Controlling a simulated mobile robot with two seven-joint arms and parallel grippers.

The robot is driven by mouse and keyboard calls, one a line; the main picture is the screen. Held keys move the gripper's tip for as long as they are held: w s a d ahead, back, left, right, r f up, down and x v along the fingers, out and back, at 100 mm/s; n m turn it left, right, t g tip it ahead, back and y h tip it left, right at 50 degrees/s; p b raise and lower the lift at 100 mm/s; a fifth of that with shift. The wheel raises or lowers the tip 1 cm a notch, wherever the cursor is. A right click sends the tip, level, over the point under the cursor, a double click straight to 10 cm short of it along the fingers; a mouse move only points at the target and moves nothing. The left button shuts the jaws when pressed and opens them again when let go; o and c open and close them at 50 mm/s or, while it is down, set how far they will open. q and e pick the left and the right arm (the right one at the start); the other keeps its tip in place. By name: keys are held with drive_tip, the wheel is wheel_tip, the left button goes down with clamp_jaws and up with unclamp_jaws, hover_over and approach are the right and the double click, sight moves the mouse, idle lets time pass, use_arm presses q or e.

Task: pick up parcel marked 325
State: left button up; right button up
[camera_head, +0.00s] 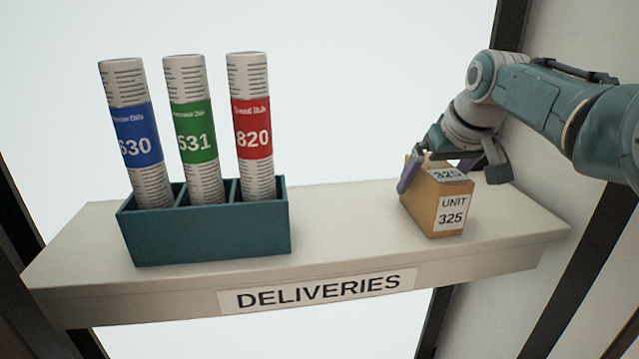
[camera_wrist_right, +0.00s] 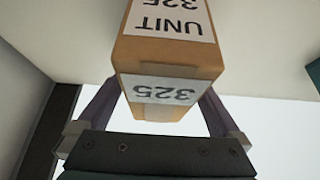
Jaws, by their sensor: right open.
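The parcel marked 325 (camera_head: 421,209) is a brown box with white "325" and "UNIT 325" labels. It stands on the right part of the shelf. My right gripper (camera_head: 441,178) is open at the parcel, with one finger along its left side and the other behind its right side. In the right wrist view the parcel (camera_wrist_right: 168,65) lies between the two spread fingers of the right gripper (camera_wrist_right: 160,105). I cannot tell whether the fingers touch it. My left gripper is not in view.
The pale shelf (camera_head: 345,220) carries a "DELIVERIES" label on its front edge. A teal holder (camera_head: 210,235) on the left holds blue 630, green 531 and red 820 tubes upright. Bare shelf lies between holder and parcel. A pale wall with dark posts stands at the right.

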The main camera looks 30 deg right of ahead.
drive_tip(key=shift+f, duration=0.2)
idle(0.6)
drive_tip(key=shift+c, duration=0.4)
clamp_jaws()
idle(0.4)
